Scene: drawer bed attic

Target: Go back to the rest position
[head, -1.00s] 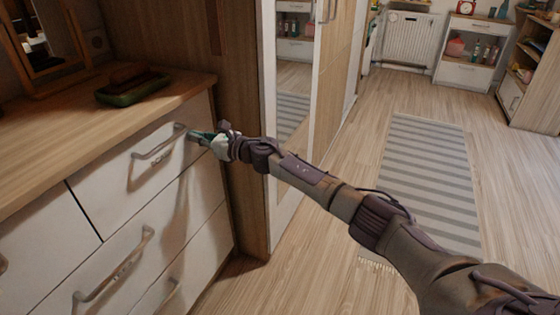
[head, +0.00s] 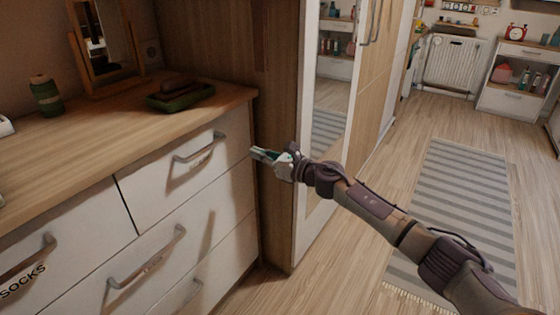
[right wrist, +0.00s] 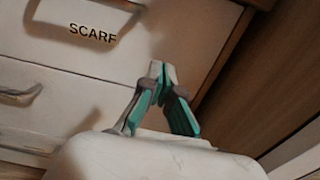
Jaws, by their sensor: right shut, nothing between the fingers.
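My right gripper (head: 262,155) is shut and empty. In the head view its arm comes in from the lower right, and the fingertips are in front of the right edge of the white dresser (head: 200,240). The top right drawer (head: 180,178) looks closed, and its handle (head: 200,148) is left of the gripper, apart from it. In the right wrist view the teal fingertips (right wrist: 157,70) meet in front of a white drawer front labelled SCARF (right wrist: 92,33). My left gripper does not show.
A green tray (head: 182,98) with a brown item and a green spool (head: 46,96) stand on the dresser top. A tall wooden wardrobe with a mirror (head: 326,130) is just right of the dresser. A striped rug (head: 460,200) lies on open floor at right.

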